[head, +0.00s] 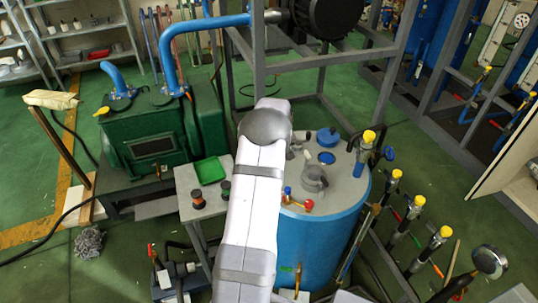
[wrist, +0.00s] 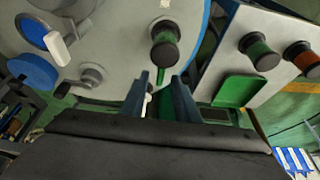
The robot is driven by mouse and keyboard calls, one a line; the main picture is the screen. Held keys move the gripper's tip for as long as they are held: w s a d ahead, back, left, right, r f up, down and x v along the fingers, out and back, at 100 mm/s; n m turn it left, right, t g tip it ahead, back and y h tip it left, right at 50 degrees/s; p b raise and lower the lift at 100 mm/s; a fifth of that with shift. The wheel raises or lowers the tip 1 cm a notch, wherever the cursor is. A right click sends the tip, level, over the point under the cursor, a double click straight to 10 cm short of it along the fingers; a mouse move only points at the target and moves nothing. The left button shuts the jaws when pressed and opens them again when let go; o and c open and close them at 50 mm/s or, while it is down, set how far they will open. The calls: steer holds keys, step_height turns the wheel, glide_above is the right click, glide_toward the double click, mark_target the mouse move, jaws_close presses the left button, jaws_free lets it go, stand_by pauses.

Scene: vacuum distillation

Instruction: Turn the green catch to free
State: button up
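In the wrist view a dark round knob (wrist: 164,45) with a green band stands on the grey lid of the blue tank. A narrow green tab (wrist: 162,74) extends below it toward my gripper. This looks like the green catch, but the view does not make it certain. My gripper (wrist: 160,79) is open, its two blue-grey fingers apart on either side of the tab's near end. Nothing is visibly held. Whether a finger touches the tab, I cannot tell. In the head view my arm hides the gripper and this knob.
The blue tank (head: 318,246) has pipes, valves and a red-ended fitting (head: 309,204) on its lid. Beside it a small table carries a green tray (head: 210,171) and two dark-topped knobs (head: 197,199). A green pump (head: 150,135) stands left, and a grey frame (head: 390,75) rises behind.

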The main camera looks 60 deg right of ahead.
steer(key=shift+w+d+f, duration=0.1)
steer(key=shift+f, duration=0.35)
jaws_close()
